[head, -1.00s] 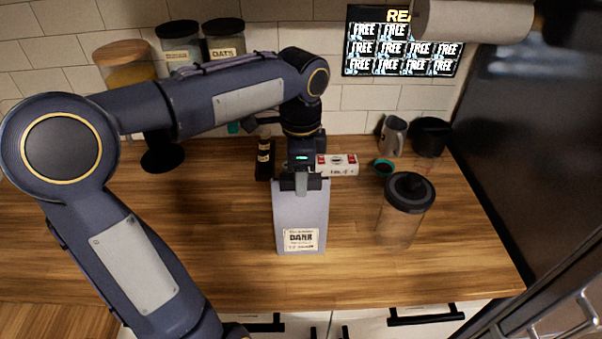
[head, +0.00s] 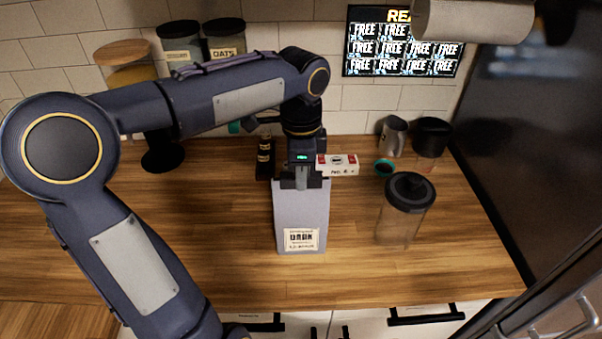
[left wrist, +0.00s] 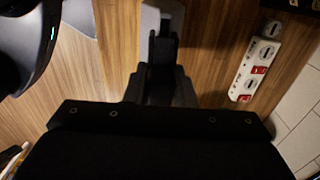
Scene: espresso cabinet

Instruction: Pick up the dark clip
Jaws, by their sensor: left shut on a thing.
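The dark clip (head: 316,183) is at the top edge of a pale grey bag (head: 301,212) with a printed label, standing on the wooden counter. My left gripper (head: 301,178) reaches down from above and is shut on the clip; the fingers hide much of it. In the left wrist view the dark fingers (left wrist: 160,58) come together at the clip, which I cannot separate clearly from them. A pale part of the bag (left wrist: 162,8) shows beyond them. My right gripper is in neither view.
A white box with red marks (head: 337,165) lies just right of the gripper, and a small dark bottle (head: 264,160) stands left. A lidded clear container (head: 403,215) stands to the right. A metal pitcher (head: 393,136) and jars (head: 181,45) stand behind. The front counter is clear.

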